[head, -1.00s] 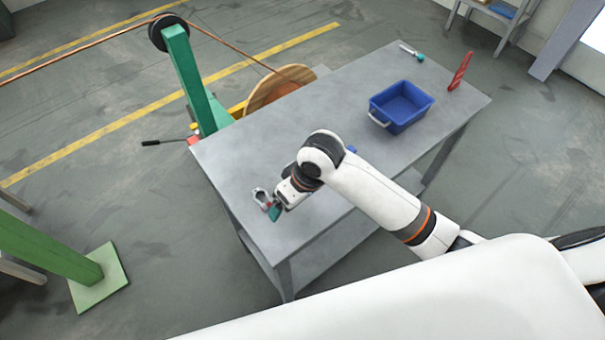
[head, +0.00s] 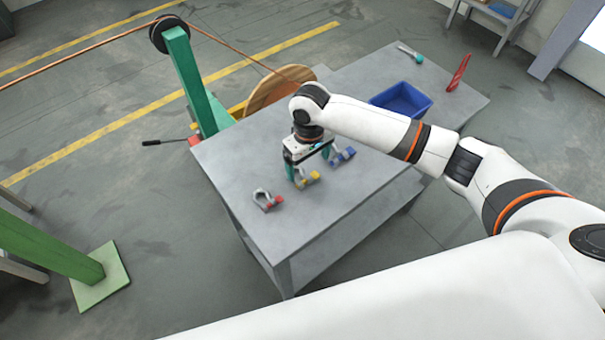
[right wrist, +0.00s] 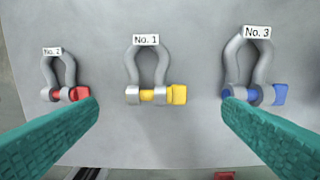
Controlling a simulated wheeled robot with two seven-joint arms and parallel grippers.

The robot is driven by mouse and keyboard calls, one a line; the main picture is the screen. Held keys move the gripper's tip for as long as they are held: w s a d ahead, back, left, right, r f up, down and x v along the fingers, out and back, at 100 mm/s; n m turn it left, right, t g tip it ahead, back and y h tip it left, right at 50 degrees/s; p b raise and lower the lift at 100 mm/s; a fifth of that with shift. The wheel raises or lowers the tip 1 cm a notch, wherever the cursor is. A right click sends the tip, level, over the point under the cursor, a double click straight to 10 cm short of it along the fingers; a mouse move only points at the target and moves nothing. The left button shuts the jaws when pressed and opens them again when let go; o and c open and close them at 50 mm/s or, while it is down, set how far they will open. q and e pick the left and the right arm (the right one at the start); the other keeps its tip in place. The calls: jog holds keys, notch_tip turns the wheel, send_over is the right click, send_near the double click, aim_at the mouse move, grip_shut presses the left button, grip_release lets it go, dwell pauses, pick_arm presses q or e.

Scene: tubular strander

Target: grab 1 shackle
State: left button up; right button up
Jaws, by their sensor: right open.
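Three grey shackles lie apart in a row on the grey table (head: 240,160). The No. 1 shackle, with a yellow pin (right wrist: 154,96), is in the middle of the right wrist view; it also shows in the head view (head: 313,176). The No. 2 shackle, with a red pin (right wrist: 70,95), is to its left, also in the head view (head: 268,203). The No. 3 shackle, with a blue pin (right wrist: 262,94), is to its right, also in the head view (head: 343,156). My right gripper (head: 308,165) is open and empty above the No. 1 shackle. Its teal fingers appear either side of it. My left gripper is out of view.
A blue bin (head: 403,98) stands toward the table's far right end. A red tool (head: 460,72) and a teal-ended tool (head: 412,54) lie beyond it. A green post (head: 190,80) and a wooden reel (head: 277,90) stand behind the table. The table's near-left corner is clear.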

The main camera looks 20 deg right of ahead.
aim_at(307, 176)
jog(key=shift+a+f+p, duration=0.2)
jog(key=shift+f+p, duration=0.55)
jog(key=shift+f, duration=2)
jog(key=shift+r, duration=0.1)
jog(key=c, duration=1.3)
